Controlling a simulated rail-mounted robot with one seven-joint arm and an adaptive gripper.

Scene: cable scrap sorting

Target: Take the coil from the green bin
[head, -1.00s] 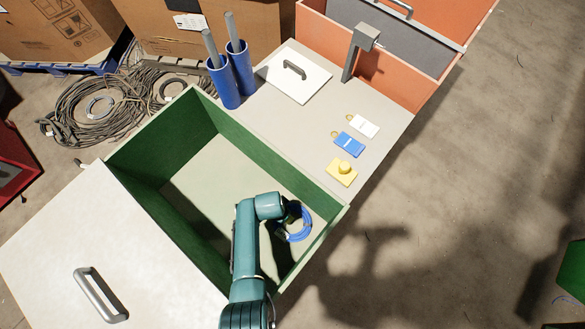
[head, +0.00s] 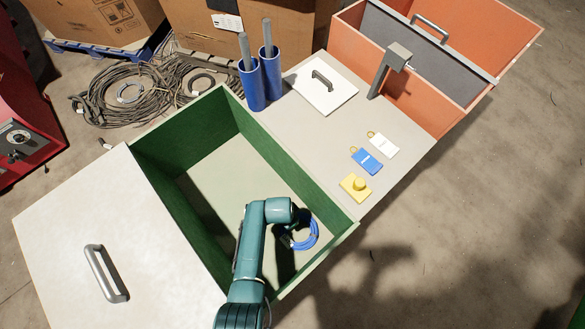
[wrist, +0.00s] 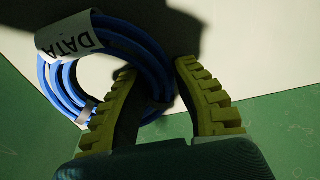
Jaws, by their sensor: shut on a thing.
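The blue coil (head: 306,234) is in the right front part of the green bin (head: 290,158), partly hidden by my arm in the head view. In the wrist view the coil (wrist: 152,50) carries a white tag (wrist: 70,38) printed "DATA". My gripper (wrist: 158,82) has its ridged yellow-green fingers on either side of one part of the coil's ring and is shut on it. The fingertips are hidden in the head view. I cannot tell whether the coil touches the bin floor.
A bench right of the bin holds yellow (head: 355,187), blue (head: 366,160) and white (head: 383,144) tagged pieces, a white lid (head: 330,95) and a post (head: 390,70). Blue tubes (head: 253,85) stand near the bin's far corner. A handled panel (head: 120,240) lies left. An orange bin (head: 410,95) is beyond.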

